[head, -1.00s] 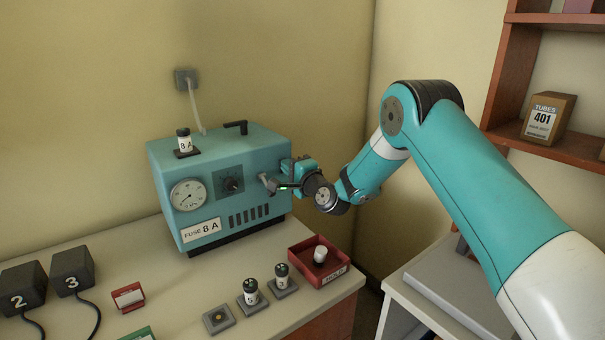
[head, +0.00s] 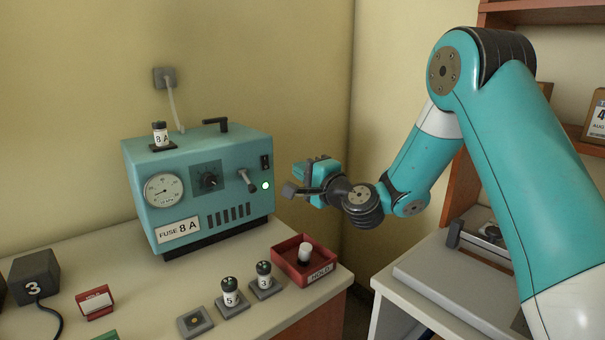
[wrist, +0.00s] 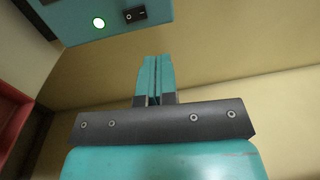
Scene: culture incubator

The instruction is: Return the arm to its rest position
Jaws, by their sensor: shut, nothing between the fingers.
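My gripper (head: 289,190) is in the air to the right of the teal incubator (head: 200,200), apart from it. In the wrist view its two teal fingers (wrist: 154,75) are together with nothing between them. The lamp also shows lit in the wrist view (wrist: 99,23). A label on the front reads FUSE 8 A.
A red HOLD tray (head: 318,276) with a white-topped piece (head: 305,252) stands at the bench's right end, below my gripper. Two fuses (head: 230,292) stand on grey pads beside it. A shelf (head: 560,40) and a side table (head: 400,300) are at right.

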